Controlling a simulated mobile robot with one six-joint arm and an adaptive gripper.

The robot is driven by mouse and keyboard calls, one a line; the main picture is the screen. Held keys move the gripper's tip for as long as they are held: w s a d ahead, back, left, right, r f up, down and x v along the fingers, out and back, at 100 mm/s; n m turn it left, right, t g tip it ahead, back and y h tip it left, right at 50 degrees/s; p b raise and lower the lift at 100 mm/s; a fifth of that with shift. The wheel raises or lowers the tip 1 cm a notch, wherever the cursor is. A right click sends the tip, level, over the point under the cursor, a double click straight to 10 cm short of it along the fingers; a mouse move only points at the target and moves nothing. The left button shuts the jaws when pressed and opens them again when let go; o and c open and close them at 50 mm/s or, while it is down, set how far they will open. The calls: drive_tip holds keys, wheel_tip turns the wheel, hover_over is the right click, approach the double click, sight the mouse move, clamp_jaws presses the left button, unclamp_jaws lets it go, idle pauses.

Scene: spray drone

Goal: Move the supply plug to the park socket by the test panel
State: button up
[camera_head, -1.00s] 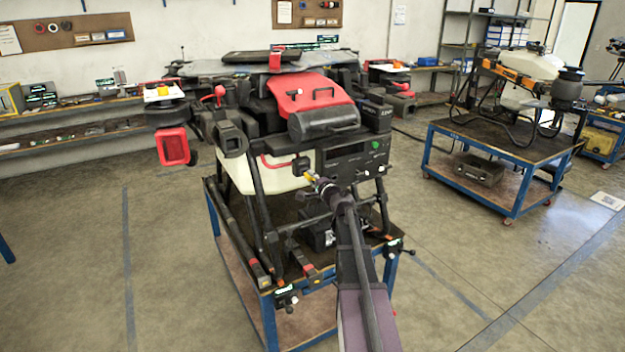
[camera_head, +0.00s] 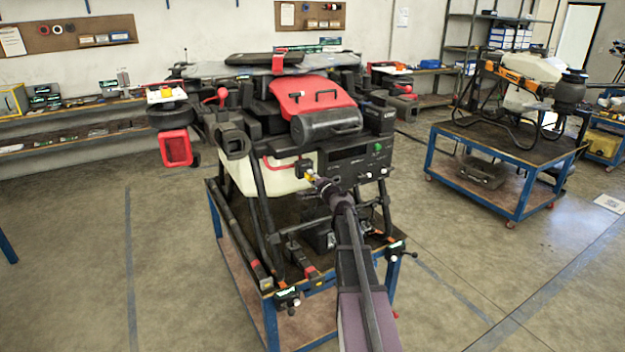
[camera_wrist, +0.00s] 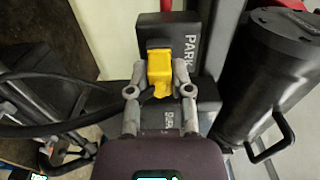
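The yellow supply plug (camera_wrist: 160,73) sits between the two grey fingers of my gripper (camera_wrist: 160,80) in the wrist view. The fingers lie against its sides, and its far end meets a black socket piece (camera_wrist: 158,44) on a dark block marked "PARK" (camera_wrist: 190,50). I cannot tell how deep it sits. A second marking, partly hidden, reads "SER". In the head view the plug (camera_head: 311,177) is a small yellow spot at the tip of my gripper (camera_head: 318,182), left of the black test panel (camera_head: 355,167) with a green knob.
The spray drone's red cover (camera_head: 312,96) and black cylinder (camera_head: 328,124) rise above the panel; the cylinder (camera_wrist: 268,75) is close on the right in the wrist view. Dark cables (camera_wrist: 60,128) run at left. The drone stands on a blue-framed cart (camera_head: 268,318); floor around it is clear.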

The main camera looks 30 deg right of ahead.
drive_tip(key=o, duration=0.4)
drive_tip(key=shift+c, duration=0.2)
drive_tip(key=shift+s, duration=0.2)
drive_tip(key=s, duration=1.1)
drive_tip(key=shift+s, duration=0.35)
idle(0.6)
